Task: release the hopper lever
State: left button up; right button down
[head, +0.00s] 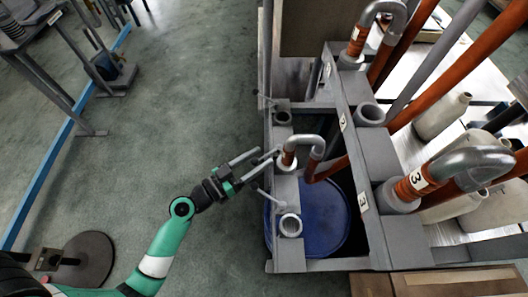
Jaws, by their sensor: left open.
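Small grey levers stick out from the left side of the grey metal frame (339,92): an upper one (265,101), a middle one close to my fingertips, and a lower one (271,197). My left gripper (264,157) comes in from the lower left with its two grey fingers apart. The fingertips are at the frame's left edge, beside the middle lever and the grey bent pipe with an orange sleeve (289,158). I see nothing held between the fingers; whether they touch the lever I cannot tell. My right gripper is not in view.
A blue drum (322,214) stands inside the frame. Large orange and grey pipes, one marked 3 (418,181), rise on the right, near pale bottle-like containers (442,116). A round dark base (88,260) stands at lower left. The green floor (180,90) left of the frame is clear.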

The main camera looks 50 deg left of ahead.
pick_arm(q)
jog(key=shift+w+d, duration=0.1)
jog(key=shift+w, duration=1.05)
grip_shut()
dwell(0.5)
